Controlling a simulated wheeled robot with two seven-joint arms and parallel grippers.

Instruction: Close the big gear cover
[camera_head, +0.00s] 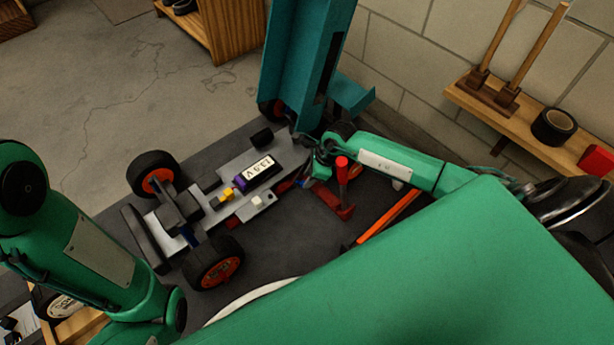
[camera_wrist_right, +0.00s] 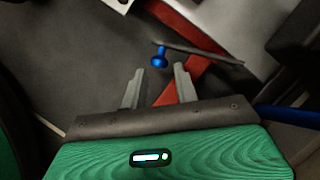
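A tall teal cover (camera_head: 292,65) stands raised, nearly upright, at the far end of the racecar (camera_head: 215,190). It appears to be the big gear cover; no other cover shows. The car's chassis lies exposed, with a battery (camera_head: 258,173) on it. My right gripper (camera_wrist_right: 157,77) is open and empty in the right wrist view. A small blue pin (camera_wrist_right: 159,58) lies just beyond and between its fingertips, near a red bar (camera_wrist_right: 194,78). In the head view this gripper is low beside the car's front, below the cover, its fingers mostly hidden. My left arm is at left; its gripper is out of view.
A red tool (camera_head: 343,185) and an orange bar (camera_head: 388,216) lie right of the car on the dark table (camera_head: 290,240). A wooden shelf (camera_head: 520,120) with tape and mallets lines the wall. My right arm crosses the table's right side.

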